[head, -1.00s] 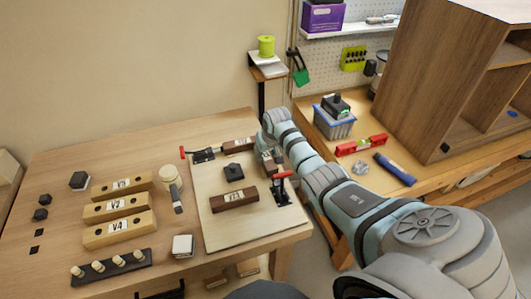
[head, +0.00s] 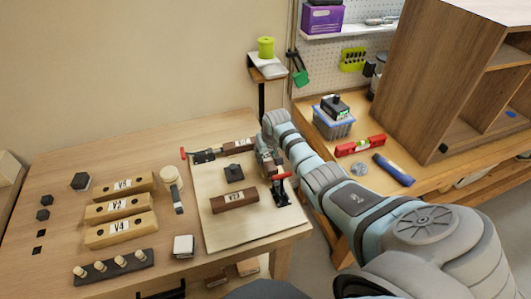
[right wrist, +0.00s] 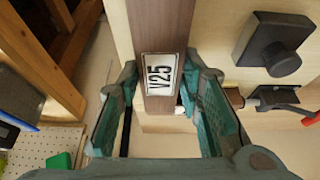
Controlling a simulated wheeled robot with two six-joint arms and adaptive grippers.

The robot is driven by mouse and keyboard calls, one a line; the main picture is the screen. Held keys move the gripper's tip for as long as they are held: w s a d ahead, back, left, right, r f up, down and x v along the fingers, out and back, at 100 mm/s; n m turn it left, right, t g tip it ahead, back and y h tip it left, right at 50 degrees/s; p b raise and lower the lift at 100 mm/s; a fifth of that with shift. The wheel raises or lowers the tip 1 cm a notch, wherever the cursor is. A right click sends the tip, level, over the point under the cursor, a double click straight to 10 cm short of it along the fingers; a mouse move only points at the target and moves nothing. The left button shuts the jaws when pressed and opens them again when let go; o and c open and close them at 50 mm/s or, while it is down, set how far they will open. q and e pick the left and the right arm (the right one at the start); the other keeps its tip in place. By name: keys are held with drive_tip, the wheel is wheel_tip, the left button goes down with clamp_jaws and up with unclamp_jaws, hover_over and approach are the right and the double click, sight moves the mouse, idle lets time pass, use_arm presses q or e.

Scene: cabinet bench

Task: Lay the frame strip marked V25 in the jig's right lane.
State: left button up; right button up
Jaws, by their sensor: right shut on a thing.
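The dark brown strip marked V25 (right wrist: 160,35) is between the fingers of my right gripper (right wrist: 163,105), its label facing the camera. In the head view my right gripper (head: 270,162) is over the right side of the pale jig board (head: 255,230), shut on this strip. The strip points toward the front of the bench; the arm partly hides it, and I cannot tell if it touches the board. Another dark strip (head: 234,200) lies across the board's front, and one (head: 238,146) at its back. My left gripper is out of view.
A black block (head: 234,173) stands mid-board. Red-handled clamps stand at the back left (head: 203,156) and front right (head: 281,190). Light wooden blocks (head: 120,230), a mallet (head: 172,184) and a peg rack (head: 112,266) are left of the jig.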

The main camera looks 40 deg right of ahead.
drive_tip(key=shift+f+b, duration=0.3)
drive_tip(key=shift+f, duration=0.5)
idle(0.6)
drive_tip(key=shift+f, duration=0.15)
idle(0.6)
drive_tip(key=o, duration=1.3)
drive_tip(key=shift+o, duration=0.9)
drive_tip(key=p+v, duration=0.3)
drive_tip(key=p, duration=0.1)
drive_tip(key=shift+p, duration=0.35)
drive_tip(key=shift+p+v, duration=0.45)
drive_tip(key=shift+v, duration=1.6)
